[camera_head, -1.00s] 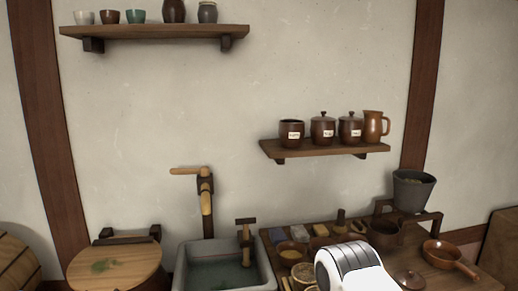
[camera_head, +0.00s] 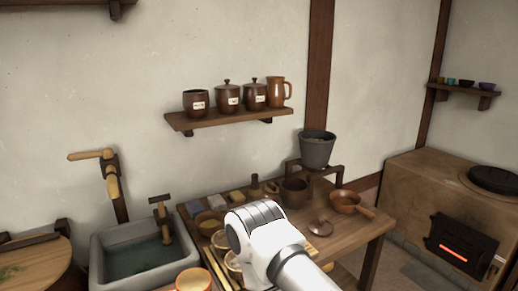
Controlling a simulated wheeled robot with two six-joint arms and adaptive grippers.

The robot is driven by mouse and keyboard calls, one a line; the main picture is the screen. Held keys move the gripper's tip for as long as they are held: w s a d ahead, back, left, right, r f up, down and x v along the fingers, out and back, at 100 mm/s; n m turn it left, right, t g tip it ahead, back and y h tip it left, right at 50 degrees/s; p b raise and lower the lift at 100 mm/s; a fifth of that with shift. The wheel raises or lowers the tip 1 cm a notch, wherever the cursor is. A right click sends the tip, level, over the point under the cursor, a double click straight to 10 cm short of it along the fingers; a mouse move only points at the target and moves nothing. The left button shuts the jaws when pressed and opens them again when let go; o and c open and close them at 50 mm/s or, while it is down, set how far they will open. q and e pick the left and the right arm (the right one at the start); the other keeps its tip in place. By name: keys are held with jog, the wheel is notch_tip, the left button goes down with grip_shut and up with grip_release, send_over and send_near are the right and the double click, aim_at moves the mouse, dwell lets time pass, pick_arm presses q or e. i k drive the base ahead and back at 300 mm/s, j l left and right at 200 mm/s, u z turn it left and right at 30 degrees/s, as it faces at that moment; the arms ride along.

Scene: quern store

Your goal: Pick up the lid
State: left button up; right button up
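A small brown lid with a knob (camera_head: 320,227) lies on the wooden worktable (camera_head: 352,241), right of my white arm link. Nothing touches it that I can see. On the middle wall shelf (camera_head: 232,118), two brown labelled jars (camera_head: 228,98) wear knobbed lids. The labelled jar at the left end (camera_head: 196,104) shows no lid. Neither gripper shows. One white arm link of mine reaches in from the bottom and covers part of the worktable.
A stone sink (camera_head: 143,254) stands left of the worktable. Around the lid are a handled pan (camera_head: 346,202), a dark mug (camera_head: 295,192) and a grey bucket on a stand (camera_head: 317,150). An orange cup (camera_head: 194,280) is at the bottom edge. A stove with a glowing opening (camera_head: 465,230) stands right.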

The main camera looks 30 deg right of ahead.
aim_at(319, 228)
jog(key=z, duration=1.55)
